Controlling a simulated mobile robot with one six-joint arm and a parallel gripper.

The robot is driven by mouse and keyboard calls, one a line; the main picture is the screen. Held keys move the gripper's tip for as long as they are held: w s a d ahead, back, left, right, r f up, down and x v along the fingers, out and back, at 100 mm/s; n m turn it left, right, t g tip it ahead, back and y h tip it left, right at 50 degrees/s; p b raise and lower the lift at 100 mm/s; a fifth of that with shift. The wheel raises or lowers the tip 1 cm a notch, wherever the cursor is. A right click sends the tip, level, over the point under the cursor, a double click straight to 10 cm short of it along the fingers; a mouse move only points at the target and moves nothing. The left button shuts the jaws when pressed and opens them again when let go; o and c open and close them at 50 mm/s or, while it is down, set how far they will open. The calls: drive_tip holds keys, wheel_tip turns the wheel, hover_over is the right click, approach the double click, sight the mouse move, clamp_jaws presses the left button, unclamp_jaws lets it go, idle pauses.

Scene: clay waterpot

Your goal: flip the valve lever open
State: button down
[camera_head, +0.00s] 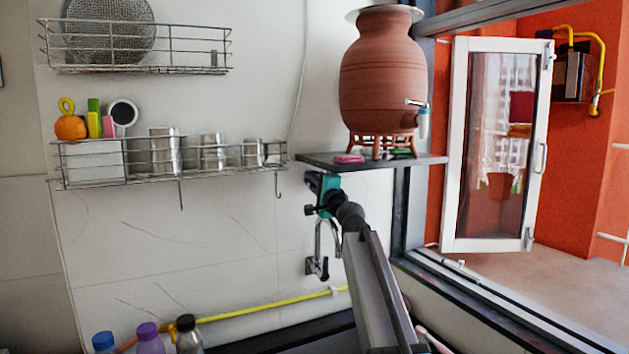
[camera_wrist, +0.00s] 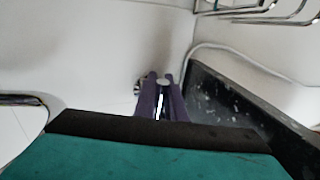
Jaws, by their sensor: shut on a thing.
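In the head view my gripper's teal body (camera_head: 325,183) is just below the left end of the dark shelf, close to the wall. In the wrist view my gripper's purple fingers (camera_wrist: 162,78) point at the white wall. They are shut on a small pale, shiny piece (camera_wrist: 163,84), mostly hidden between them. A small silver fitting (camera_wrist: 138,87) shows at the wall just left of the fingers. I cannot tell whether the held piece is the valve lever. The clay pot (camera_head: 383,75) has its own tap (camera_head: 420,110), apart from my gripper.
The dark shelf (camera_head: 425,160) carries the pot, and its speckled edge (camera_wrist: 230,100) runs close right of the fingers. A wire rack (camera_head: 180,178) with metal cups is left. A curved faucet (camera_head: 320,250) is below my gripper. Several bottles (camera_head: 149,338) stand lower left.

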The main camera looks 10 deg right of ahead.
drive_tip(key=c, duration=1.9)
unclamp_jaws()
drive_tip(key=shift+r, duration=0.3)
drive_tip(key=shift+o, duration=0.4)
drive_tip(key=shift+f, duration=0.1)
drive_tip(key=shift+f, duration=0.1)
drive_tip(key=shift+s, duration=0.1)
drive_tip(key=b+v, duration=0.2)
drive_tip(key=v, duration=1.1)
drive_tip(key=shift+s+d+b, duration=0.25)
drive_tip(key=shift+s+b, duration=0.05)
drive_tip(key=shift+b, duration=0.1)
